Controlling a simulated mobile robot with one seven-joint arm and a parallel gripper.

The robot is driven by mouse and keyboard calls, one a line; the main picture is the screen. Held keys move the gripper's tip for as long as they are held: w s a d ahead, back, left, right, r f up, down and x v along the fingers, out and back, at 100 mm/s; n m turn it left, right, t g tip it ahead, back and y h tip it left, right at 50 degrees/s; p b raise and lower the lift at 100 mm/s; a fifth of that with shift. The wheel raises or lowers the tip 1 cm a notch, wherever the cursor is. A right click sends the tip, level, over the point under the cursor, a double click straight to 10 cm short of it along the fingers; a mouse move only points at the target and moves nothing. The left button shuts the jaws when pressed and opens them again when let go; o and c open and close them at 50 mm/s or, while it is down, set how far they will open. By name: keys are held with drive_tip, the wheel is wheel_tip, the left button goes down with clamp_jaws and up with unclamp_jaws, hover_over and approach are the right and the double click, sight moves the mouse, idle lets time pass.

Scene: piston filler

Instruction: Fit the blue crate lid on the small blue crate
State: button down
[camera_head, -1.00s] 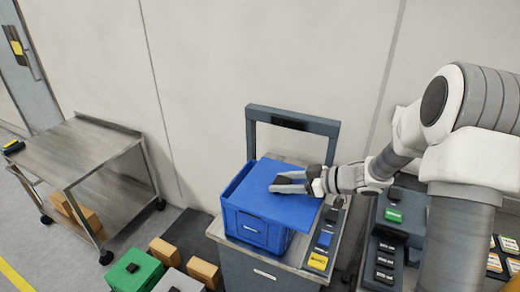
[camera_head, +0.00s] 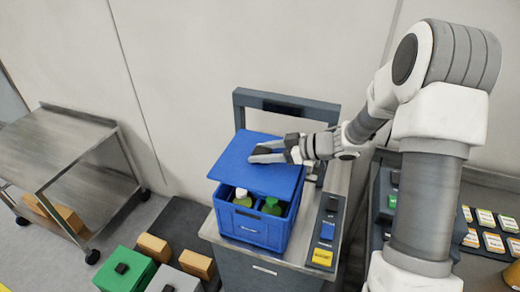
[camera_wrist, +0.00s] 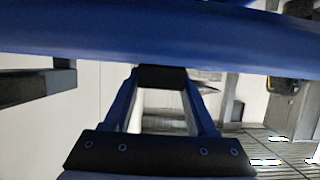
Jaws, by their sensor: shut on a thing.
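The blue crate lid (camera_head: 240,175) is a flat blue panel with a dark handle (camera_head: 264,151) on top. My gripper (camera_head: 264,154) is shut on this handle; in the wrist view the dark handle (camera_wrist: 162,77) sits between the fingertips. The lid's blue underside or edge (camera_wrist: 160,38) crosses the top of the wrist view. The small blue crate (camera_head: 250,228) stands upright below. The lid lies over its back part, set back from the front rim, and the front stays uncovered. Whether the lid touches the rim I cannot tell. Bottles with green and white parts (camera_head: 271,206) show inside.
The crate stands on a grey stand (camera_head: 300,272) with a dark upright frame (camera_head: 285,102) behind it. A control strip with blue and yellow labels (camera_head: 327,232) is at its right. A steel cart (camera_head: 60,150) stands left; green and tan boxes (camera_head: 125,270) lie front left.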

drive_tip(key=shift+f+b, duration=2.6)
drive_tip(key=shift+p, duration=1.1)
drive_tip(key=shift+f, duration=0.2)
drive_tip(key=shift+f+b, duration=0.3)
drive_tip(key=shift+f, duration=0.2)
drive_tip(key=shift+f, duration=0.3)
unclamp_jaws()
drive_tip(key=shift+d, duration=0.1)
idle(0.4)
